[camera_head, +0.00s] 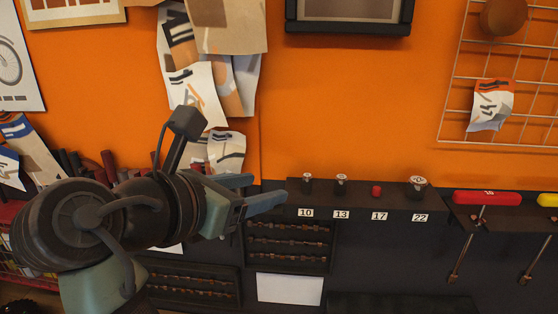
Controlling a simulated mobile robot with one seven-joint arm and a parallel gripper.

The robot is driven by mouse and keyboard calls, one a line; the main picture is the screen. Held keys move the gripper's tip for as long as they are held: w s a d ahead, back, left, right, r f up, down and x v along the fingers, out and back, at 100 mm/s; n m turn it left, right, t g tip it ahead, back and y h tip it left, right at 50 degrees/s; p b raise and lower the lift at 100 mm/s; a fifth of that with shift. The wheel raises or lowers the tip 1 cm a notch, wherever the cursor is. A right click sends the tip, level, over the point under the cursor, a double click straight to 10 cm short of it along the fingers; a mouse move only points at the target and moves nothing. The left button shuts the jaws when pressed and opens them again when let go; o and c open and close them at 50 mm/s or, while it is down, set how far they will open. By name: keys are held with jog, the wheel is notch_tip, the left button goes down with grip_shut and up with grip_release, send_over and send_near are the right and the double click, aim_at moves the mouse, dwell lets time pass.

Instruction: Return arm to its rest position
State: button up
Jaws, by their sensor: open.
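My arm enters from the left, and its large dark joint fills the lower left of the head view. My gripper (266,190) is at the middle, pointing right, with its two blue-grey fingers apart and nothing seen between them. The fingertips show just left of the numbered socket shelf (395,202). I cannot tell how far in front of the shelf they are.
Red-handled (487,197) and yellow-handled (547,200) tools hang at right. A wire grid (500,60) and papers (228,70) are on the orange wall. Bit trays (290,247) lie below.

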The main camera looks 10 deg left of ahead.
notch_tip(320, 180, up, 8)
jog(key=s+d+f+m+t+y+b, duration=0.15)
jog(key=m+t+y+b, duration=0.55)
jog(key=m, duration=0.9)
jog(key=s+d+r+m+t+b, duration=0.1)
jog(key=s+d+r+m+t, duration=0.1)
jog(key=s+r+m+t, duration=0.2)
jog(key=s+d+r+m+t+b, duration=0.1)
jog(key=s+d+r+m+t, duration=0.2)
jog(key=s+m, duration=0.4)
jog(key=shift+d+r+m+t+h, duration=0.4)
jog(key=shift+r+m+t, duration=0.15)
jog(key=shift+m, duration=0.55)
jog(key=shift+s, duration=0.1)
jog(key=shift+c, duration=0.7)
jog(key=shift+s+f, duration=0.1)
